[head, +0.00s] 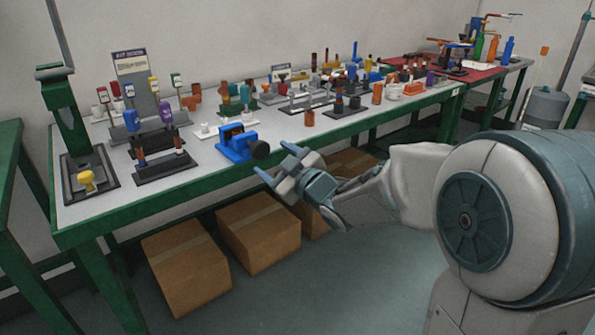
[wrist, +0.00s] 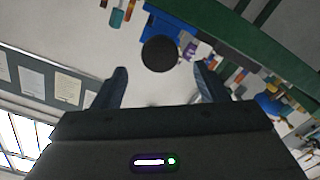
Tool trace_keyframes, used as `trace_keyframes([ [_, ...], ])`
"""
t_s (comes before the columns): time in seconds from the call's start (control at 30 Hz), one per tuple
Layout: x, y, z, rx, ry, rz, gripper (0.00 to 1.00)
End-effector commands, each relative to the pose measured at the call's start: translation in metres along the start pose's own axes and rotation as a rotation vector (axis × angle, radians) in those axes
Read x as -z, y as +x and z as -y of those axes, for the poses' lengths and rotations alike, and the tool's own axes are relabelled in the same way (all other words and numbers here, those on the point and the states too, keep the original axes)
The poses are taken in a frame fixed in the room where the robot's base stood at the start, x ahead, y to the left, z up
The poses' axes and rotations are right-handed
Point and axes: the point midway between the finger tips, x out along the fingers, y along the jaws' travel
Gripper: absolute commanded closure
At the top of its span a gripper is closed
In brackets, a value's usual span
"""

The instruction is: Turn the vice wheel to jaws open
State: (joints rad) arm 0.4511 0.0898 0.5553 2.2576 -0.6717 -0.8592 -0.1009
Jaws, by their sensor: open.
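A blue vice (head: 236,145) sits near the front edge of the green-framed bench, with an orange-brown piece (head: 233,131) at its jaws. Its dark round wheel (head: 260,149) faces the front right, toward my gripper. My gripper (head: 278,166) is open and empty, just off the bench edge and a little to the right of and below the wheel, apart from it. In the wrist view the wheel (wrist: 160,54) shows as a dark disc ahead, between the lines of my two fingers, with part of the blue vice (wrist: 166,22) behind it. The gap between the vice jaws is too small to judge.
Cardboard boxes (head: 258,228) lie below the bench.

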Motion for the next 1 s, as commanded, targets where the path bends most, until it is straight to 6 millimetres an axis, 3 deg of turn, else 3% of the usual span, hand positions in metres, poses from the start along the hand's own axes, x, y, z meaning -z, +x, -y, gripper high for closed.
trace_keyframes([
  [0.2, 0.002, -0.051, -0.002, -0.003, 0.0, 0.004, 0.34],
  [0.4, 0.001, -0.084, -0.001, -0.001, 0.0, 0.002, 0.34],
  [0.6, 0.0, -0.096, 0.0, 0.0, 0.001, 0.001, 0.34],
  [1.0, 0.005, -0.096, -0.007, -0.013, 0.0, 0.032, 0.34],
])
